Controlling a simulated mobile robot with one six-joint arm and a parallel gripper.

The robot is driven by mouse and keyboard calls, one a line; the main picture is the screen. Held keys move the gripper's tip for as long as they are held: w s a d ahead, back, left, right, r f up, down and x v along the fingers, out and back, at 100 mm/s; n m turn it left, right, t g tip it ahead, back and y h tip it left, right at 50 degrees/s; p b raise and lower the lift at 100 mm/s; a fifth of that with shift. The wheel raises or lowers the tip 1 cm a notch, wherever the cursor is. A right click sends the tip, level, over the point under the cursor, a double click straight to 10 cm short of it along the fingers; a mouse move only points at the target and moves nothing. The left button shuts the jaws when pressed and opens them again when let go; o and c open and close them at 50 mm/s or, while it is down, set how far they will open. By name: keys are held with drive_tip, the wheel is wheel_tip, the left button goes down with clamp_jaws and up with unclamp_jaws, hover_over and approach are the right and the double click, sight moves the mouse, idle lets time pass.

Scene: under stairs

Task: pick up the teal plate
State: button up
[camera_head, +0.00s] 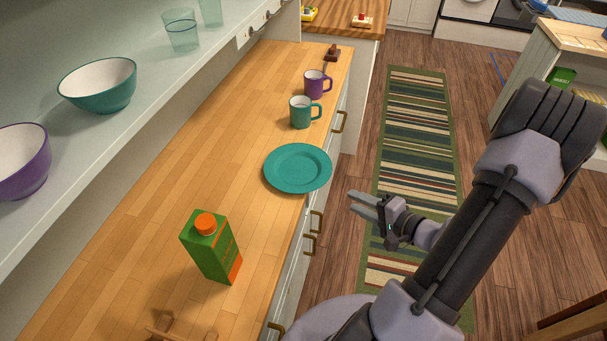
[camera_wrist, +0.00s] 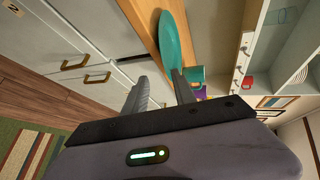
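The teal plate (camera_head: 298,168) lies flat on the wooden counter, its right edge close to the counter's front edge. In the wrist view the plate (camera_wrist: 174,42) shows edge-on, beyond the fingertips. My gripper (camera_head: 356,202) is to the right of the plate, off the counter's front edge, with its fingers pointing toward the counter. The two fingers are apart with nothing visible between them; they also show in the wrist view (camera_wrist: 158,82). The plate and the fingers look apart in the head view.
A teal mug (camera_head: 300,113) and a purple mug (camera_head: 315,86) stand behind the plate. A green carton (camera_head: 211,247) with an orange cap stands nearer on the counter (camera_head: 150,225). Drawer handles (camera_head: 316,222) stick out from the cabinet front. A shelf with bowls (camera_head: 98,86) overhangs the left.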

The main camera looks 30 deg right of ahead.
drive_tip(key=b, duration=0.1)
approach(322, 185)
drive_tip(key=d+f+x, duration=0.1)
drive_tip(key=x, duration=0.4)
drive_tip(key=w, duration=0.1)
drive_tip(key=w+a+b, duration=0.1)
drive_tip(key=w, duration=0.1)
drive_tip(key=w+a, duration=0.1)
drive_tip(key=shift+w+f+b, duration=0.15)
drive_tip(key=shift+f+b, duration=0.2)
drive_tip(key=shift+b, duration=0.05)
drive_tip(key=shift+d, duration=0.1)
clamp_jaws()
idle(0.5)
